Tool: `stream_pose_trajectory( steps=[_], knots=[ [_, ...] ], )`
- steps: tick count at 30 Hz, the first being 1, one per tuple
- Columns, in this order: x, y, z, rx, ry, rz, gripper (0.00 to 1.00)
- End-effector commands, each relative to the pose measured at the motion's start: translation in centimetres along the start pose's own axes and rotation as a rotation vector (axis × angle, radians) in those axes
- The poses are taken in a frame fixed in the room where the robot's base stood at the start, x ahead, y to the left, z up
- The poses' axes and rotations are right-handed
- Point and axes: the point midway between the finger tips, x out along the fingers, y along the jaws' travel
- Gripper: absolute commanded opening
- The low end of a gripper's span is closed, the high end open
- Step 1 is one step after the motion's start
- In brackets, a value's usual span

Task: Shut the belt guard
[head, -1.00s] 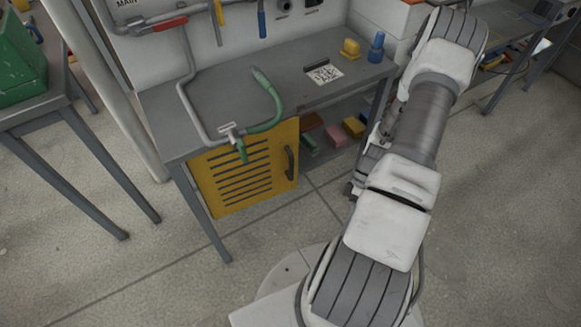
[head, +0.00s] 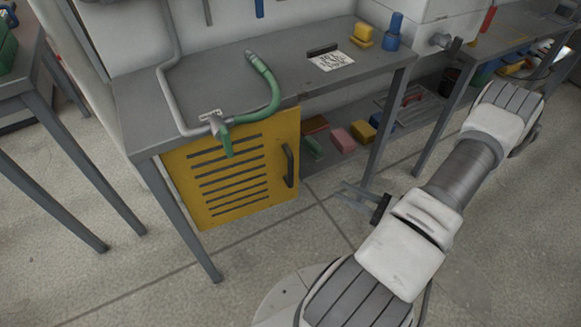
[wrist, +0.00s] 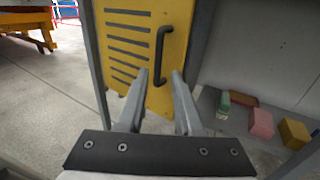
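The belt guard (head: 232,170) is a yellow slotted panel under the left part of the grey bench, with an upright black handle (head: 289,165) near its right edge. It stands close to the bench front; I cannot tell whether it is slightly ajar. My gripper (head: 355,193) is to the right of the guard, in front of the bench, apart from it. In the wrist view, the gripper (wrist: 159,76) is open and empty.
A green hose nozzle (head: 227,140) hangs over the bench edge above the guard. A shelf right of the guard holds coloured blocks (head: 342,140). The bench's front leg (head: 190,220) stands left of the guard. The floor (head: 270,250) before the guard is clear.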

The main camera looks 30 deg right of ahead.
Motion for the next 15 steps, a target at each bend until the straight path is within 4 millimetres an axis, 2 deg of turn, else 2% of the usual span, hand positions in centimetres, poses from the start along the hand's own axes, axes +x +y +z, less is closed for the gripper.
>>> stream_pose_trajectory(
  steps=[5, 15],
  knots=[
    [1.9, 0.0, 0.0, 0.003, -0.002, 0.001, 0.34],
    [9.3, 0.1, -0.1, 0.0, -0.001, 0.006, 0.34]
  ],
)
